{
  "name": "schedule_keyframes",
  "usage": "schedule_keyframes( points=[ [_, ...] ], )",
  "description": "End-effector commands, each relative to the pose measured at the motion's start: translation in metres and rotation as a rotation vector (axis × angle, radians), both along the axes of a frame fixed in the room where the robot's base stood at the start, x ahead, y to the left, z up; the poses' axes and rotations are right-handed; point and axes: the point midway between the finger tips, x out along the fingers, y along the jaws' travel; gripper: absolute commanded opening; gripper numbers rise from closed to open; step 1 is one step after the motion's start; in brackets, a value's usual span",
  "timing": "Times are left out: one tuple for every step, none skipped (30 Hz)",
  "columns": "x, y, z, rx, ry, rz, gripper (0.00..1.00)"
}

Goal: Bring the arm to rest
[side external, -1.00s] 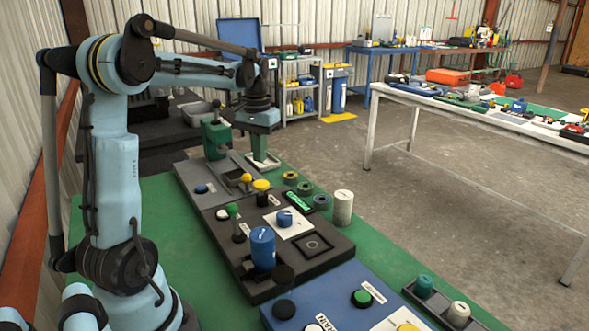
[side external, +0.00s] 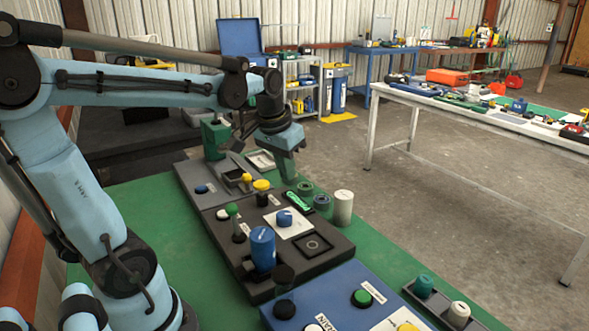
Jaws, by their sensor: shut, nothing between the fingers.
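My arm reaches from the left over the green-topped bench (side external: 130,215) in the side external view. My gripper (side external: 290,178) hangs from the arm's end at the far part of the bench, tilted, with its tip pointing down. It is shut and empty, just above and behind the green label and small round green parts (side external: 305,189). Its lower end hides part of what lies behind it. I cannot tell how far above the bench the tip is.
A dark panel (side external: 335,248) carries a blue cylinder (side external: 262,248) and several knobs. A grey panel with a green block (side external: 215,136) stands behind it, a blue panel (side external: 320,290) in front. A white cylinder (side external: 343,207) stands right of my gripper.

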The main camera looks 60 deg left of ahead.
Motion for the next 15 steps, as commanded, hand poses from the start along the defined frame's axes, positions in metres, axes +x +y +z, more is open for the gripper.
schedule_keyframes(
  points=[
    [-0.005,-0.018,-0.002,0.01,-0.034,-0.038,0.0],
    [-0.008,-0.027,-0.003,0.014,-0.056,-0.057,0.0],
    [-0.011,-0.039,-0.005,0.021,-0.086,-0.083,0.0],
    [-0.014,-0.048,-0.007,0.024,-0.11,-0.103,0.0],
    [-0.017,-0.056,-0.009,0.028,-0.132,-0.123,0.0],
    [-0.021,-0.066,-0.012,0.031,-0.161,-0.148,0.0],
    [-0.024,-0.074,-0.014,0.032,-0.182,-0.165,0.0],
    [-0.027,-0.08,-0.017,0.033,-0.204,-0.181,0.0],
    [-0.03,-0.089,-0.02,0.034,-0.229,-0.202,0.0],
    [-0.033,-0.094,-0.022,0.034,-0.245,-0.216,0.0],
    [-0.035,-0.099,-0.024,0.035,-0.263,-0.229,0.0],
    [-0.038,-0.105,-0.027,0.034,-0.282,-0.245,0.0],
    [-0.04,-0.108,-0.028,0.033,-0.294,-0.254,0.0],
    [-0.041,-0.111,-0.03,0.032,-0.304,-0.262,0.0],
    [-0.042,-0.114,-0.032,0.032,-0.316,-0.271,0.0]
  ],
)
